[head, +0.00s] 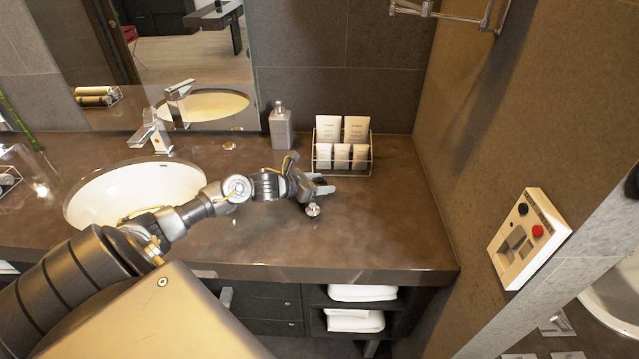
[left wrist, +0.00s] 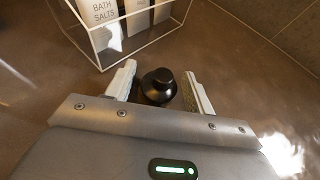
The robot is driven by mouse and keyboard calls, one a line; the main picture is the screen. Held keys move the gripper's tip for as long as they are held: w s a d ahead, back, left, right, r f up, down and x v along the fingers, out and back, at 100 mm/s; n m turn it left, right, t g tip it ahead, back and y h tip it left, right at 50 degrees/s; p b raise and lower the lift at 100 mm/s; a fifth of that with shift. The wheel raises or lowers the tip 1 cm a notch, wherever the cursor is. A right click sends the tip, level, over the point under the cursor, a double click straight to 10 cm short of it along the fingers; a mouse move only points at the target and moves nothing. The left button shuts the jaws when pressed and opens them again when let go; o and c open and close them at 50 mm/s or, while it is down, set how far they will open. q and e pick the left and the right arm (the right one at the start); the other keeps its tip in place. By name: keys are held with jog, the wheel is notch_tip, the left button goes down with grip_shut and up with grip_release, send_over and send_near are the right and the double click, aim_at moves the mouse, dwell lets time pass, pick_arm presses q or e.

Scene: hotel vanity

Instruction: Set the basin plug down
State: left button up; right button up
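The basin plug (head: 313,210) is a small round metal piece with a knob on top, at the counter to the right of the basin. In the left wrist view the plug (left wrist: 158,84) looks dark and lies between the two fingers. My left gripper (head: 318,195) is low over the counter, and in the wrist view its pale fingers (left wrist: 160,88) stand apart with a gap on each side of the plug. The plug seems to rest on the counter, but its underside is hidden. My right gripper is not in view.
A wire rack of toiletry tubes (head: 342,157) stands just behind the gripper, and a soap bottle (head: 281,128) is to its left. The white basin (head: 120,190) and faucet (head: 151,135) are farther left. The brown counter (head: 400,220) is clear to the right, up to the wall.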

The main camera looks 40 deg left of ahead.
pick_arm(q)
jog(key=shift+o, duration=0.2)
jog(key=shift+r, duration=0.1)
jog(key=shift+s+r, duration=0.1)
jog(key=shift+r, duration=0.05)
jog(key=v, duration=0.4)
jog(key=b+v, duration=0.1)
jog(key=v, duration=0.4)
jog(key=shift+s+a, duration=0.2)
jog(key=shift+s, duration=0.2)
jog(key=shift+v, duration=0.95)
jog(key=shift+r, duration=0.1)
jog(key=shift+o, duration=0.3)
